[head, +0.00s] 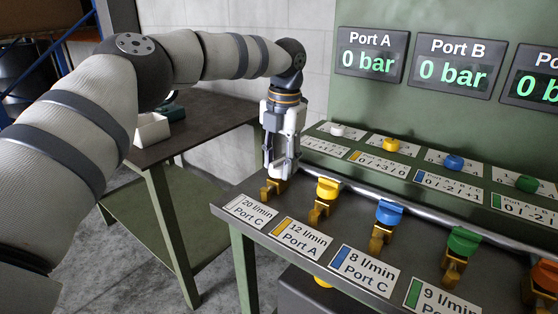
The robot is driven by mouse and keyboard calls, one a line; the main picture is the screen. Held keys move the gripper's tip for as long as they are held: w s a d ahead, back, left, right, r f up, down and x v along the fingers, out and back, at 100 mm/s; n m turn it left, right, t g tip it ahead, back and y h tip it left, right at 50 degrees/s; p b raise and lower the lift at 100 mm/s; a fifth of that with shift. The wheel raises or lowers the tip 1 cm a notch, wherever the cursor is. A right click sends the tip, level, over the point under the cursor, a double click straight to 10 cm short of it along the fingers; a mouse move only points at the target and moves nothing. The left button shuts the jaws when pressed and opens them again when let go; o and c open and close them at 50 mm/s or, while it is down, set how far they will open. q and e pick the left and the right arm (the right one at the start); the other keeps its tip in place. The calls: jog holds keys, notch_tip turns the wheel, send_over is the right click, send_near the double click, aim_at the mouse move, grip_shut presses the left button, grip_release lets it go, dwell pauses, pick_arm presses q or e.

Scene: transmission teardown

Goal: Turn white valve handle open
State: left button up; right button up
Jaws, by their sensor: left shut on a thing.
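My left gripper (281,170) points down over the leftmost valve on the panel and is shut on its handle. The white handle is hidden between the fingers, so its angle cannot be told. The brass body (271,189) of this valve shows just below the fingertips, behind the label (250,211) reading 20 l/min Port C. My right gripper is not in view.
To the right stand valves with yellow (328,188), blue (389,212), green (463,241) and orange (546,275) handles. Behind them runs a metal pipe (400,198). Port A (372,54) and Port B (455,65) displays read 0 bar. A dark table (200,125) stands at left.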

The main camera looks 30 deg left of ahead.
pick_arm(q)
jog(key=shift+f+n, duration=0.1)
jog(key=shift+n, duration=0.9)
jog(key=o, duration=1.1)
jog(key=shift+o, duration=0.2)
notch_tip(320, 180, up, 12)
jog(key=shift+d, duration=0.45)
